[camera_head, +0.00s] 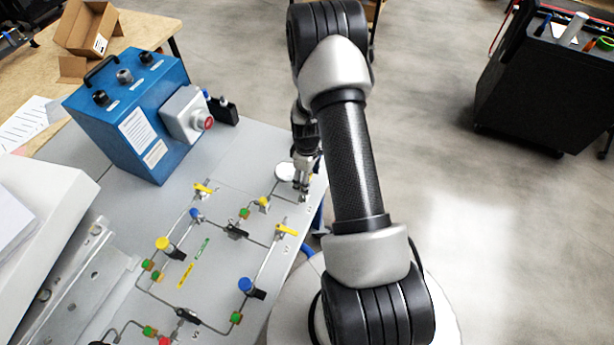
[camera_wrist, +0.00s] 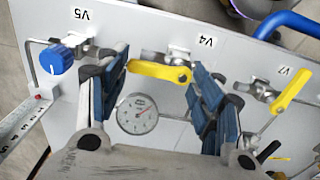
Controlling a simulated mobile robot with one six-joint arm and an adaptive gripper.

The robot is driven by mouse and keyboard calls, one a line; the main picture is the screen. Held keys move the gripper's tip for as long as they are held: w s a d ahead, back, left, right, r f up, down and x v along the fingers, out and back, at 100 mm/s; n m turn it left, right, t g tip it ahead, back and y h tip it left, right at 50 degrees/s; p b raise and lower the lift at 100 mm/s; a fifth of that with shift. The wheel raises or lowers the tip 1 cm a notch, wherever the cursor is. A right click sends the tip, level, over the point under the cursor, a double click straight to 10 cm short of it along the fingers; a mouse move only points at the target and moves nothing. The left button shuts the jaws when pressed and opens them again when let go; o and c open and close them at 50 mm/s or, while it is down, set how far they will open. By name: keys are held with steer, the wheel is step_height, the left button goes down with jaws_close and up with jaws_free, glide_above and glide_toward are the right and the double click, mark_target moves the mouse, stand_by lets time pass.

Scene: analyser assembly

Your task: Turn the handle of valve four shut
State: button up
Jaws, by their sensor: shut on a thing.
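The valve four handle (camera_wrist: 158,72) is a yellow lever beneath the label V4 (camera_wrist: 205,41) in the wrist view. It lies nearly level across the picture, its right end at the metal valve fitting (camera_wrist: 180,56). My gripper (camera_wrist: 160,76) has one blue-padded finger at each end of the lever and is shut on it. Exact contact at the left end is hard to see. In the head view my gripper (camera_head: 303,183) is down at the panel's right edge, and I cannot make out the handle there.
A round gauge (camera_wrist: 137,114) sits between my fingers, below the lever. A blue knob (camera_wrist: 56,59) at V5 is to the left and a yellow V7 lever (camera_wrist: 291,92) to the right.

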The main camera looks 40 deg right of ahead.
steer(key=m, duration=0.2)
steer(key=m+b, duration=0.1)
steer(key=m, duration=0.1)
steer(key=shift+s+d, duration=0.15)
steer(key=shift+s, duration=0.25)
steer(key=m+b, duration=0.1)
steer(key=m, duration=0.1)
steer(key=s+m+b, duration=0.1)
steer(key=m, duration=0.2)
steer(key=shift+s, duration=0.15)
steer(key=m, duration=0.5)
steer(key=shift+s+a+b, duration=0.3)
steer(key=shift+s+b, duration=0.1)
steer(key=shift+s+a+m+b, duration=0.15)
steer(key=shift+m, duration=0.8)
steer(key=shift+s+a+m+b, duration=0.15)
steer(key=shift+m, duration=0.8)
steer(key=o, duration=1.1)
steer(key=shift+c, duration=0.2)
steer(key=shift+r, duration=0.1)
